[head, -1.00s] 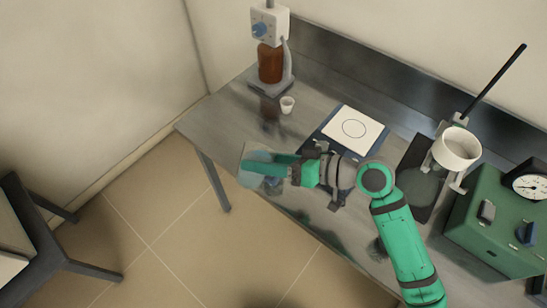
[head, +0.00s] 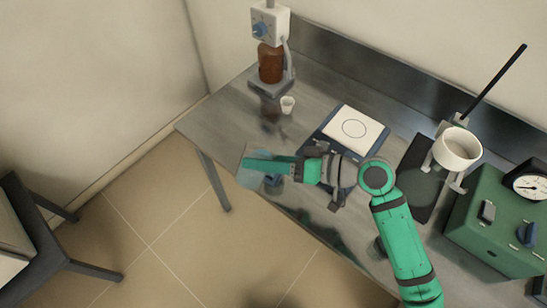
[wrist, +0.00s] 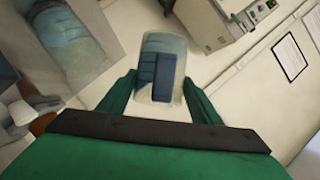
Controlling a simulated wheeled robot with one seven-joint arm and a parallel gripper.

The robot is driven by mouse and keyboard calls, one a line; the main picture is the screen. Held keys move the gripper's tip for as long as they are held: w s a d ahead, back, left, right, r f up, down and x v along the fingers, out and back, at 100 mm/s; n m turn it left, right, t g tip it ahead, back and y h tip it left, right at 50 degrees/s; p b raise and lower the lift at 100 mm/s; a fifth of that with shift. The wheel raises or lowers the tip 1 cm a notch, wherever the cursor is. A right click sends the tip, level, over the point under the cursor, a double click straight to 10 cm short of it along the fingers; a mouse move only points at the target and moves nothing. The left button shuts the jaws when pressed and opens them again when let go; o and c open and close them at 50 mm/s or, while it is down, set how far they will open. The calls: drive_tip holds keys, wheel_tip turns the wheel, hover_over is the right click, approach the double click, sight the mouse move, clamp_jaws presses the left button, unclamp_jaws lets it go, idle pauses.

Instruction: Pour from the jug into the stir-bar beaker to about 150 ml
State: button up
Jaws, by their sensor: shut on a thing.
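My gripper (head: 262,167) is shut on a clear vessel (head: 247,180), which I take to be the jug, at the front edge of the steel bench. In the wrist view the jug (wrist: 153,52) sits between the two green fingers, with a dark blue panel showing on or through it. I cannot tell its liquid level. I cannot clearly make out the stir-bar beaker; a blurred bluish, see-through shape (wrist: 65,40) at the wrist view's upper left may be a vessel.
A flat device with a white, circle-marked top (head: 353,128) lies behind my arm. A stirrer stand with a brown bottle (head: 271,63) is at the back left. A white crucible-like cup on a stand (head: 457,150) and a green gauge box (head: 495,225) are at the right.

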idle(0.5)
drive_tip(key=shift+w+f+m+y, duration=0.1)
drive_tip(key=shift+m+y, duration=0.2)
drive_tip(key=shift+m, duration=0.1)
drive_tip(key=shift+w+d+f+m+g+y, duration=0.2)
drive_tip(key=shift+f+m+g+y, duration=0.2)
drive_tip(key=shift+m, duration=0.4)
idle(5.2)
drive_tip(key=shift+s+a+r+n+h, duration=0.2)
drive_tip(key=shift+r+n+h, duration=0.1)
drive_tip(key=shift+n, duration=0.3)
drive_tip(key=n, duration=0.1)
drive_tip(key=n+t+h, duration=0.1)
drive_tip(key=n, duration=0.1)
drive_tip(key=shift+s+a+r+t+h, duration=0.1)
drive_tip(key=shift+s+r+t+h, duration=0.2)
drive_tip(key=shift+r, duration=0.1)
